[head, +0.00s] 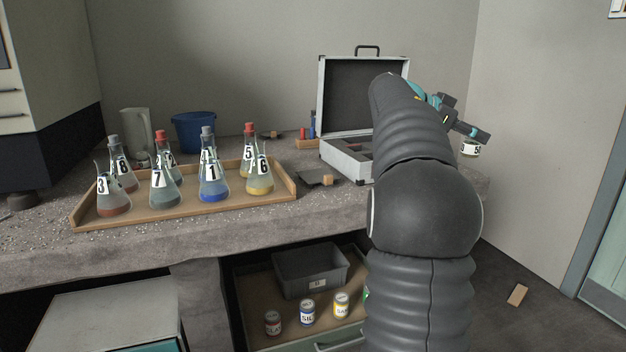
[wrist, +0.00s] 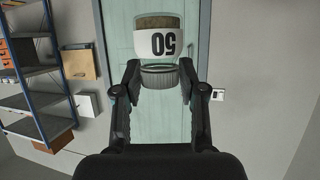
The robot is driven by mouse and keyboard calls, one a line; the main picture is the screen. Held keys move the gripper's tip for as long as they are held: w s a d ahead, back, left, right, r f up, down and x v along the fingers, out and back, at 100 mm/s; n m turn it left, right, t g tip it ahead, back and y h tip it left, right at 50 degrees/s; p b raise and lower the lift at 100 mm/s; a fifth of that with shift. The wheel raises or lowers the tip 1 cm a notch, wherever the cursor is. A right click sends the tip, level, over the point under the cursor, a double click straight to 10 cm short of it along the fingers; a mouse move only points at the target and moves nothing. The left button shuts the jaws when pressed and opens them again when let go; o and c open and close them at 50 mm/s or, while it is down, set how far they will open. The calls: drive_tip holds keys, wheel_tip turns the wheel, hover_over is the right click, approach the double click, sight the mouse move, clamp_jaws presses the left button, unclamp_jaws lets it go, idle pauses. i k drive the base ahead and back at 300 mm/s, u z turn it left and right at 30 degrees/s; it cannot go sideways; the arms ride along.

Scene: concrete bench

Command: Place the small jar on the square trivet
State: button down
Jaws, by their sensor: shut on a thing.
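The jar hangs in the air at the right, beyond the open case. A flat dark piece (head: 316,179) lies on the bench before the case; I cannot tell whether it is the square trivet. My arm hides part of the bench.
The open case (head: 345,152) stands on the bench left of my arm. A wooden tray (head: 235,199) holds several numbered flasks. A blue bucket (head: 194,132) and a pale jug (head: 137,130) stand behind it. A grey bin (head: 310,270) and several cans sit below.

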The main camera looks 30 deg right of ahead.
sight(318, 175)
drive_tip(key=u, duration=3.45)
drive_tip(key=k, duration=2.15)
drive_tip(key=z, duration=2)
